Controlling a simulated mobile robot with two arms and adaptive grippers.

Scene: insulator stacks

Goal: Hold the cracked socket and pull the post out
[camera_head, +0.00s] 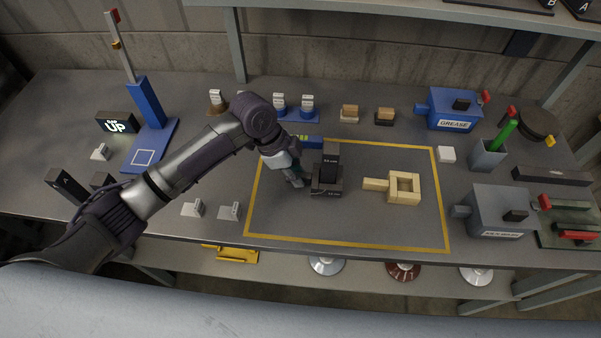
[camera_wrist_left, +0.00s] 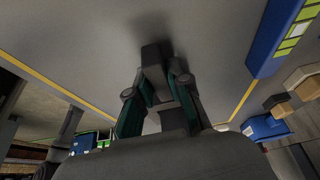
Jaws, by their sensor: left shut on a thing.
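A dark socket (camera_head: 326,188) with small pale lettering stands inside the yellow outline on the bench. A dark upright post (camera_head: 331,158) rises from it; I cannot see a crack at this size. My left gripper (camera_head: 300,182) reaches in from the left, low at the socket's left side, and is shut on it. In the left wrist view a dark block (camera_wrist_left: 155,60) shows at the tips of my left gripper (camera_wrist_left: 158,85); how deep the grip is stays hidden. My right gripper is in neither view.
A cream square ring with a handle (camera_head: 403,188) lies to the right inside the outline. The grey box (camera_head: 496,210) and blue grease box (camera_head: 453,108) stand right. The outline's front part is clear.

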